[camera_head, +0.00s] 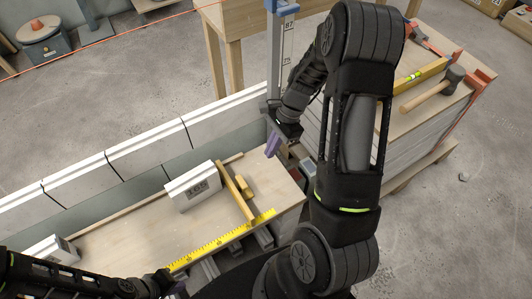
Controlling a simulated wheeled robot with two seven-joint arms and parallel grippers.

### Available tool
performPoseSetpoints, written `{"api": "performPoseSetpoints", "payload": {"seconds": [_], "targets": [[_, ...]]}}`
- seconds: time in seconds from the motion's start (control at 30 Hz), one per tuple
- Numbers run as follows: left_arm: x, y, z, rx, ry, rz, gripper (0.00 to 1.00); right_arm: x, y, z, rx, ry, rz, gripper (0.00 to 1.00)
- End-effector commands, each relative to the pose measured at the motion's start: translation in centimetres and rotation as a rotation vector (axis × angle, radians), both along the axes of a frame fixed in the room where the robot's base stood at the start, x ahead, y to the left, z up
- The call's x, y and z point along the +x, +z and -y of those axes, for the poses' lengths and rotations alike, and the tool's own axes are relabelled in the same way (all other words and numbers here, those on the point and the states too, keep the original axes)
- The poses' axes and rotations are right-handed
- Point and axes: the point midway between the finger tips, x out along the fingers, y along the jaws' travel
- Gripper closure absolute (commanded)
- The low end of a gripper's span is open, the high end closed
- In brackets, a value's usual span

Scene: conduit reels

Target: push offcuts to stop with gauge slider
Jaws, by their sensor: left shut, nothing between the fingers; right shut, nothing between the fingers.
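No piece is clearly recognisable as an offcut. My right gripper (272,146) is shut and empty, its purple fingers above the board's far right end, beyond the slider. My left gripper (178,287) is low at the board's front edge, shut and empty, mostly hidden at the picture's bottom.
A yellow ruler (222,240) runs along the board's front edge. Another pale block (52,250) stands at the left end. A row of white panels (150,148) lines the back. A mallet (435,88) and a yellow level (413,77) lie on the right-hand stack.

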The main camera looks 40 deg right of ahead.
Motion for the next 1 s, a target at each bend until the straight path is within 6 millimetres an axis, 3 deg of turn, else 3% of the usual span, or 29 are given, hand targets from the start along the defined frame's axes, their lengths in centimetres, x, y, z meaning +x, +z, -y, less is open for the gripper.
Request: {"api": "performPoseSetpoints", "payload": {"seconds": [0.47, 0.7, 1.0], "targets": [[0.0, -1.8, 0.0, 0.000, 0.000, 0.000, 1.00, 0.2, -8.5, -3.4, 0.002, 0.001, -0.004, 1.00], [0.0, -1.3, 0.0, 0.000, 0.000, 0.000, 1.00, 0.7, -7.9, -6.6, 0.000, 0.002, 0.001, 1.00], [0.0, -1.3, 0.0, 0.000, 0.000, 0.000, 1.00, 0.8, -7.9, -7.2, 0.000, 0.000, 0.000, 1.00]]}}
